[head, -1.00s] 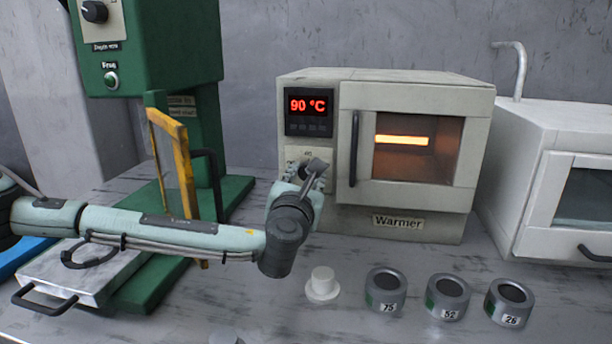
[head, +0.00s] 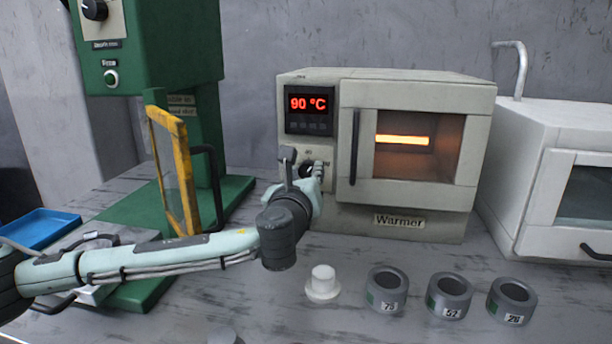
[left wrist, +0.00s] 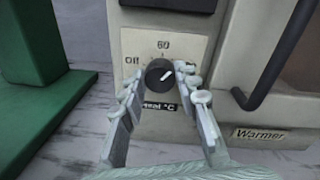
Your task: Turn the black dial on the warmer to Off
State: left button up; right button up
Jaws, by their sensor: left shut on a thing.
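The warmer (head: 410,90) is a beige box oven with a red "90 °C" display (head: 309,104) and a glowing element behind its door window. The black dial (left wrist: 159,73) is on its front panel, below the display; my gripper partly covers it in the head view. In the left wrist view, the dial's white mark points up and right, "60" is above it and "Off" is to its left. My left gripper (left wrist: 160,82) is shut on the dial, one finger on each side; it also shows in the head view (head: 305,170). My right gripper is not in view.
A white knobbed piece (head: 322,284) and three numbered grey cups (head: 387,291) sit in front of the warmer. A white cabinet (head: 560,140) stands at right.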

pick_arm(q)
jog(key=shift+f+n, duration=0.1)
jog(key=shift+n, duration=0.8)
jog(key=n, duration=0.2)
jog(key=shift+n, duration=0.3)
jog(key=n, duration=0.4)
jog(key=shift+a+h+p, duration=0.15)
jog(key=shift+h+p, duration=0.15)
jog(key=shift+p, duration=0.1)
jog(key=n, duration=0.4)
jog(key=shift+n+h, duration=0.3)
jog(key=shift+n, duration=0.1)
jog(key=n, duration=0.4)
jog(key=shift+f, duration=0.1)
jog(key=n, duration=0.2)
jog(key=shift+n, duration=0.3)
jog(key=shift+n+h, duration=0.3)
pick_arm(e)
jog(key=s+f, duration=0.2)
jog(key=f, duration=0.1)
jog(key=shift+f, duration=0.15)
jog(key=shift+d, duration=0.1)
pick_arm(q)
jog(key=shift+n, duration=0.3)
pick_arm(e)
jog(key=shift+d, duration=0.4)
